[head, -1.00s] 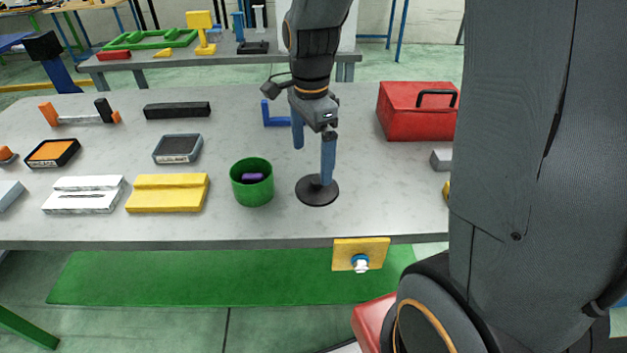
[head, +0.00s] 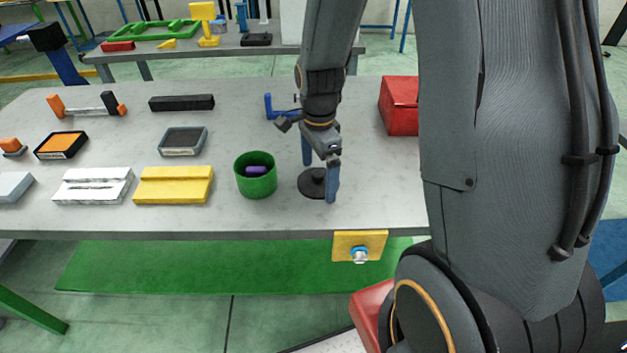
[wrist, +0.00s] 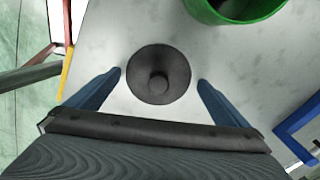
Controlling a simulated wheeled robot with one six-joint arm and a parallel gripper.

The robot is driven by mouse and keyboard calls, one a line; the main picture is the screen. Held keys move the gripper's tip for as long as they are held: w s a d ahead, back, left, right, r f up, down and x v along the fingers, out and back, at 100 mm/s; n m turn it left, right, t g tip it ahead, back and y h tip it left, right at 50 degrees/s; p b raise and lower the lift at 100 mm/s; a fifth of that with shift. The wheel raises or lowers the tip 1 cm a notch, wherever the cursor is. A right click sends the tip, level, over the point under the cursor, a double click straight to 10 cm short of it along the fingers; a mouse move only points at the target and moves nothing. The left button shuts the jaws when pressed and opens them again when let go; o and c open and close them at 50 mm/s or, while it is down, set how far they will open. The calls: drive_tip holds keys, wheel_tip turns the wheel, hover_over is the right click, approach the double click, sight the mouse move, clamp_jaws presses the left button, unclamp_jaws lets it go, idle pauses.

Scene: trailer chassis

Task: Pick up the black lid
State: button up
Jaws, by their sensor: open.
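The black lid (head: 311,184) is a round disc lying on the grey table, right of the green cup. In the wrist view the lid (wrist: 146,88) shows a round knob at its middle. My gripper (head: 320,176) is open and empty over the lid, and one finger hides part of it in the head view. In the wrist view the blue fingers of my gripper (wrist: 160,78) stand either side of the lid, with a gap on both sides. How high the fingertips are above the table is hard to tell.
The green cup (head: 256,186) with a purple thing inside stands close to the left of the lid. A blue bracket (head: 272,108) lies behind, and a red box (head: 400,108) stands to the right. A yellow block (head: 172,192) is farther left.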

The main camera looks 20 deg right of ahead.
drive_tip(key=c, duration=1)
drive_tip(key=shift+r, duration=0.2)
